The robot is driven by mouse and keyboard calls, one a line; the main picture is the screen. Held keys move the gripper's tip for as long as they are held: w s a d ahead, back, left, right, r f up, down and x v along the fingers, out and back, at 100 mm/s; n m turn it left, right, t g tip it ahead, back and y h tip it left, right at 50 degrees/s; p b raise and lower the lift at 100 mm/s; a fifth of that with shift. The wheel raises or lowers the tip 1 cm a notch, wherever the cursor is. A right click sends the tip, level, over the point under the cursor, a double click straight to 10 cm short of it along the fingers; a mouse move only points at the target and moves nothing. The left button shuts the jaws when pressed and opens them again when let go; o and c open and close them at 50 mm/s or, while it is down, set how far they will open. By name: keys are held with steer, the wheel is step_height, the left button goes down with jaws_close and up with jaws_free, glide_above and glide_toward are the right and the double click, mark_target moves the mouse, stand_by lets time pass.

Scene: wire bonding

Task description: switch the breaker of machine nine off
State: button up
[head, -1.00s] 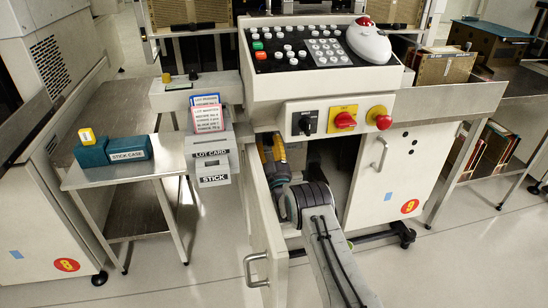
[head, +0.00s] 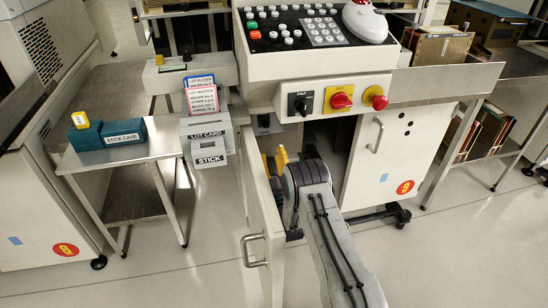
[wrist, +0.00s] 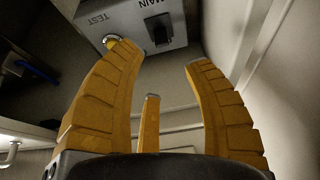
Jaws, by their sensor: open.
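The breaker, a black lever (wrist: 158,28) marked MAIN, sits on a grey box (wrist: 178,50) at the top of the wrist view; the lettering appears upside down. I cannot tell its position. A round TEST button (wrist: 112,39) is left of it, partly behind a fingertip. My gripper (wrist: 160,56) is open and empty, its yellow fingers spread below the lever, with a gap to it. In the head view one yellow finger (head: 282,158) shows inside the open cabinet of machine nine (head: 375,165); my arm hides much of the interior.
The open cabinet door (head: 262,225) stands left of my arm, its handle outward. A closed door with a red round sticker (head: 405,187) is on the right. A knob panel (head: 330,100) overhangs the opening. A side table (head: 120,157) holds a stick case (head: 124,133).

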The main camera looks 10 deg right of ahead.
mark_target(266, 127)
steer(key=shift+s, duration=0.2)
steer(key=shift+o, duration=0.2)
steer(key=p+x, duration=0.3)
steer(key=shift+w+a+r, duration=0.1)
steer(key=shift+w+r, duration=0.1)
steer(key=shift+c, duration=0.2)
steer(key=shift+f+b+x, duration=0.2)
steer(key=shift+b+x, duration=1.3)
steer(key=shift+x, duration=2.5)
steer(key=shift+w, duration=0.1)
